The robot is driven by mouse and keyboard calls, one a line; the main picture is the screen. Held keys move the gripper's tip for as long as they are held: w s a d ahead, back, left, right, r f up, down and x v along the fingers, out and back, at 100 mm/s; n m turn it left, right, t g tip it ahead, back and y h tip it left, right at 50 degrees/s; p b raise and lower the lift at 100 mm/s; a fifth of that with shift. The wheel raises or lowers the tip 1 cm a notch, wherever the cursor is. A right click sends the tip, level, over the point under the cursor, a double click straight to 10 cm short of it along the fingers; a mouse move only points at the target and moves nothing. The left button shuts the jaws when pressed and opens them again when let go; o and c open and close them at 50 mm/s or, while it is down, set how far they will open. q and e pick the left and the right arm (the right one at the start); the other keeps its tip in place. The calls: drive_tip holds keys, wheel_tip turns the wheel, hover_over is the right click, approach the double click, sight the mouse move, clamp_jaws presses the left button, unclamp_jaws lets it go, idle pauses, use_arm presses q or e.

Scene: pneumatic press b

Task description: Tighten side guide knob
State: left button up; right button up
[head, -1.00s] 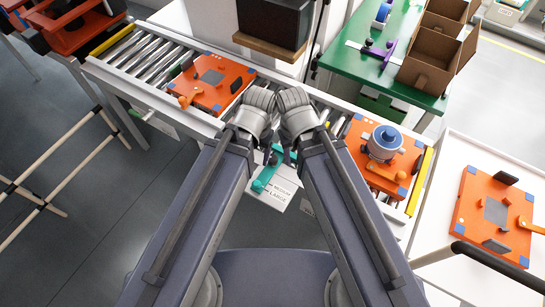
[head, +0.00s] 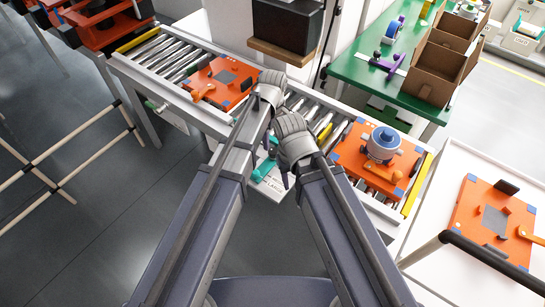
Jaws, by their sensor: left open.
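A teal lever-like part (head: 265,169) with a white label plate hangs at the front of the roller conveyor, partly hidden by my arms. A small green-and-white knob (head: 155,107) sticks out from the conveyor's front side at the left. I cannot tell which of the two is the side guide knob. My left gripper (head: 270,139) is mostly hidden by its own wrist, close above the teal part, and open with nothing seen in it. My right gripper (head: 284,178) is beside the teal part, on its right. Its fingers are largely hidden, and contact cannot be judged.
On the conveyor (head: 178,70) sit an orange plate (head: 208,92) at left and another (head: 345,155) bearing a blue-topped round device (head: 383,146). A dark press block (head: 287,25) overhangs the middle. A green table (head: 352,68) holds cardboard boxes (head: 440,70). A third orange plate (head: 470,222) lies right.

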sight(273, 150)
use_arm(q)
drive_tip(key=shift+d, duration=0.15)
wheel_tip(273, 150, down, 8)
drive_tip(key=b, duration=0.8)
drive_tip(key=shift+r, duration=0.1)
clamp_jaws()
idle(0.4)
